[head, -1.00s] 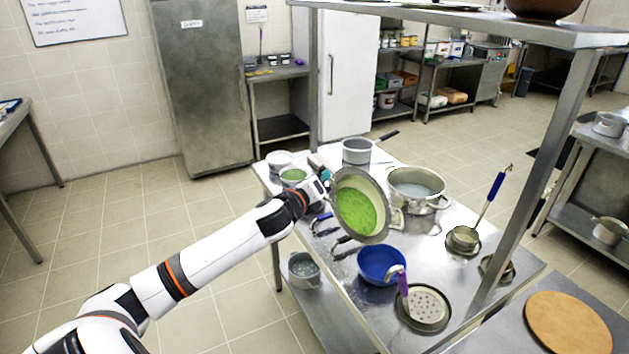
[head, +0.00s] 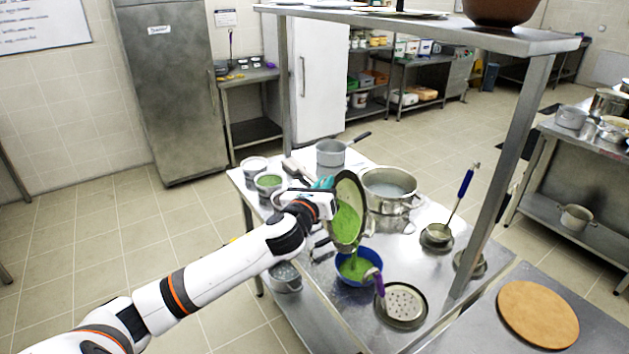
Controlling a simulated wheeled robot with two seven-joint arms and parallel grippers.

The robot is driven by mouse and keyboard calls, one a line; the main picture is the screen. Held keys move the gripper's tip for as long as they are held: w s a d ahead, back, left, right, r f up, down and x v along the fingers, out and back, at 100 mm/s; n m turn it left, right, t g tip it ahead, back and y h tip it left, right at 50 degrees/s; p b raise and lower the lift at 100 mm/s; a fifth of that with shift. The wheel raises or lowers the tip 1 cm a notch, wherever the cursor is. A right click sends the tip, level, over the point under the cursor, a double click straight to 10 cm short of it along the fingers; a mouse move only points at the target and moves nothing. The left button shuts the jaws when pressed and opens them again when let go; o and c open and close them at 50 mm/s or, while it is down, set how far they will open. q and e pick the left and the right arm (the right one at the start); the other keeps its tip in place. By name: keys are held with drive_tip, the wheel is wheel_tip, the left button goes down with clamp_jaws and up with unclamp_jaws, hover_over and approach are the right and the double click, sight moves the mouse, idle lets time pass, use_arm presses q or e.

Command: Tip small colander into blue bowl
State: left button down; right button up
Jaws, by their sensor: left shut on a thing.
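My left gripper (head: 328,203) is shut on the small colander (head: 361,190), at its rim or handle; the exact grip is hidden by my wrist. The colander is steeply tilted above the blue bowl (head: 350,281), its open side toward me. Green contents (head: 346,222) still show inside it. Some green spills off its lower edge into the bowl, and a green heap (head: 355,267) lies in the bowl. The bowl stands on the steel table (head: 402,245), partly under the colander. My right gripper is not in view.
A large pot (head: 389,186) and a saucepan (head: 331,152) stand behind the colander. A purple-handled skimmer (head: 403,303) lies right of the bowl, and a blue-handled ladle (head: 438,233) stands farther right. Small containers (head: 268,182) sit at the left. A shelf post (head: 505,170) rises at right.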

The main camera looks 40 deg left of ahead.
use_arm(q)
drive_tip(key=d+f+m+p, duration=0.1)
drive_tip(key=d+m+p, duration=0.2)
drive_tip(key=d, duration=0.5)
drive_tip(key=w+d+f+m+t+p, duration=0.1)
drive_tip(key=d+m+p, duration=0.2)
drive_tip(key=d+m, duration=0.3)
drive_tip(key=shift+w+d+f+m, duration=0.3)
drive_tip(key=shift+d+f, duration=0.1)
drive_tip(key=shift+d, duration=0.65)
idle(2.1)
